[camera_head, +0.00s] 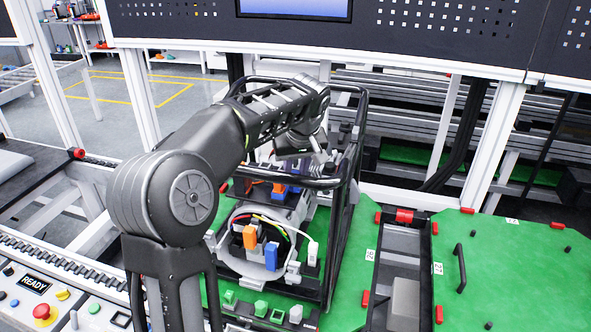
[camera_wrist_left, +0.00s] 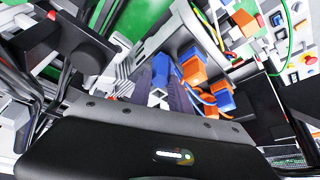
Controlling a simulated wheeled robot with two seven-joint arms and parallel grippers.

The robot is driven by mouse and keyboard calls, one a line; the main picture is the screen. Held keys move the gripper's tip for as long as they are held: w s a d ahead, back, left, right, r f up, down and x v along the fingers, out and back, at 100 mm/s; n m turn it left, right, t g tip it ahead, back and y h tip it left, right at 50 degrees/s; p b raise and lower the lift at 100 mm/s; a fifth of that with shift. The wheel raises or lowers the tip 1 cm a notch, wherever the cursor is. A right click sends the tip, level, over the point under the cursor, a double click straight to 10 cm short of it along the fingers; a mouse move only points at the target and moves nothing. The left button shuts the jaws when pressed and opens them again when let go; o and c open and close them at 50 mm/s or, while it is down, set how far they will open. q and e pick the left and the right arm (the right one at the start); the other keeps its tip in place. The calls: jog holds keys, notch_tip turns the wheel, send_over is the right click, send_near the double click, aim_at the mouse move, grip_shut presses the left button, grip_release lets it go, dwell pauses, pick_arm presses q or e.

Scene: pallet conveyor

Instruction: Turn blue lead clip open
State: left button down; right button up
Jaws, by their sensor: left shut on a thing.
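My left arm reaches over the black tube frame in the head view, with its gripper partly hidden by the frame bars and the arm. In the left wrist view my left gripper (camera_wrist_left: 160,92) is shut on a blue clip (camera_wrist_left: 160,68), most of it between the dark fingers. Small blue (camera_head: 296,190) and orange (camera_head: 279,188) parts show just below the gripper in the head view. I cannot tell the clip's turn angle. My right gripper is not in view.
The black tube frame (camera_head: 337,250) stands close around the unit on a green plate. Nearer the front are an orange connector (camera_head: 250,237), a blue connector (camera_head: 271,256) and looped leads. A green plate with a black handle (camera_head: 460,268) lies to the right.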

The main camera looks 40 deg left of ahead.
pick_arm(q)
jog(key=shift+m, duration=0.3)
jog(key=shift+a+m+t+h+b, duration=0.15)
jog(key=shift+m+t+h+b, duration=0.3)
jog(key=shift+m, duration=0.75)
jog(key=m+h, duration=0.1)
jog(key=m, duration=0.2)
jog(key=shift+s+m+t, duration=0.1)
jog(key=shift+m+t, duration=0.15)
jog(key=shift+m, duration=0.05)
jog(key=m, duration=0.1)
jog(key=m+h, duration=0.1)
jog(key=m, duration=0.1)
jog(key=m+h+p, duration=0.1)
jog(key=m, duration=0.1)
jog(key=shift+a, duration=0.25)
jog(key=m+h, duration=0.1)
jog(key=m, duration=0.2)
jog(key=m+g+h, duration=0.1)
jog(key=m, duration=0.2)
jog(key=shift+a, duration=0.1)
jog(key=shift+m+h, duration=0.25)
jog(key=shift+m, duration=0.05)
jog(key=c, duration=1.5)
grip_release()
jog(key=shift+r, duration=0.15)
